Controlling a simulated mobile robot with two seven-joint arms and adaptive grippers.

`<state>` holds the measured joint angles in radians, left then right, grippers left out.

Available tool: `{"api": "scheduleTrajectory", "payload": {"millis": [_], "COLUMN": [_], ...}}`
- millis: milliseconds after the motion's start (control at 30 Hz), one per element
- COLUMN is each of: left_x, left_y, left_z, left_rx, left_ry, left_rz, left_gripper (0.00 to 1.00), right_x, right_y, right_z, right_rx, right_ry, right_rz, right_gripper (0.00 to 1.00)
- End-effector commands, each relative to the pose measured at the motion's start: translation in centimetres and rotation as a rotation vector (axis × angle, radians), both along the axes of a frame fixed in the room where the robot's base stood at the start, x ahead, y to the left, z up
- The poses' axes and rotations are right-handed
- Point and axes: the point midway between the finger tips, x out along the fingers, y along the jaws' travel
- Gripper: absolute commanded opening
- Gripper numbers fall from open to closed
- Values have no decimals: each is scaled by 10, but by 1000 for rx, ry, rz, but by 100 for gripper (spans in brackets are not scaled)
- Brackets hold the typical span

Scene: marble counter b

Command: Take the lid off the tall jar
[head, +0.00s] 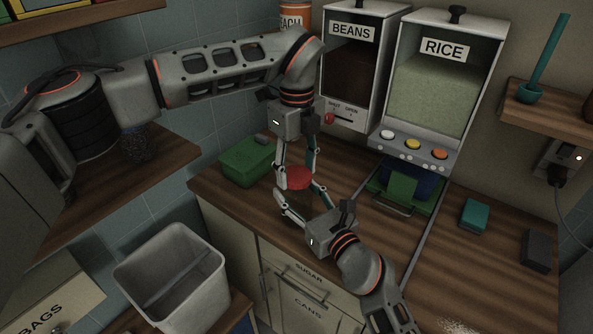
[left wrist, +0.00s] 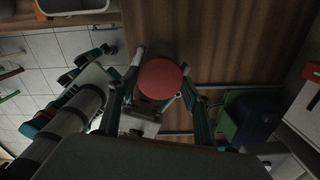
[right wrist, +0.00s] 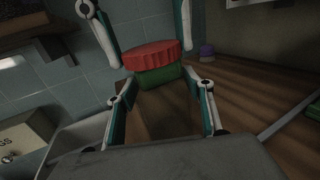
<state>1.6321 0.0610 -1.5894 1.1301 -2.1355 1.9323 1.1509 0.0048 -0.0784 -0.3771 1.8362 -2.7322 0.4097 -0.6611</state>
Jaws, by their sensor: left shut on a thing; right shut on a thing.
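The tall jar's red round lid (head: 298,178) is at the front of the wooden counter. My left gripper (head: 299,182) comes down from above and is shut on the lid's sides. The left wrist view shows the lid (left wrist: 160,79) from above, between the fingers. My right gripper (head: 304,199) comes in low from the front right and is shut around the jar's body, which is dim and mostly hidden. In the right wrist view the ribbed lid (right wrist: 150,57) is above my right fingers, with green showing under it. I cannot tell whether the lid is seated or slightly raised.
A green box (head: 247,160) stands behind and left of the jar. The beans dispenser (head: 353,70) and rice dispenser (head: 437,85) stand at the back. A teal block (head: 474,215) and dark block (head: 537,250) lie at right. A bin (head: 172,270) is below, front left.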

Motion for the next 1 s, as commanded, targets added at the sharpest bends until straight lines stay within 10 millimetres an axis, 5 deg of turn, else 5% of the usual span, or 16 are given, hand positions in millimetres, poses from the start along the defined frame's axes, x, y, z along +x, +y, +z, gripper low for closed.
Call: {"api": "scheduleTrajectory", "payload": {"millis": [267,633,867,900,1000], "left_x": [0,0,0,0,0], "left_y": [0,0,0,0,0], "left_z": [1,38,40,40,40], "left_rx": [0,0,-1,-1,-1], "left_ry": [0,-1,1,1,1], "left_rz": [0,0,0,0,0], "left_gripper": [23,23,23,23,23], "right_x": [0,0,0,0,0], "right_y": [0,0,0,0,0], "right_z": [-1,-1,-1,-1,-1], "right_rx": [-1,-1,0,0,-1], "right_ry": [2,2,2,2,2], "right_rz": [0,0,0,0,0], "right_gripper": [0,0,0,57,71]}}
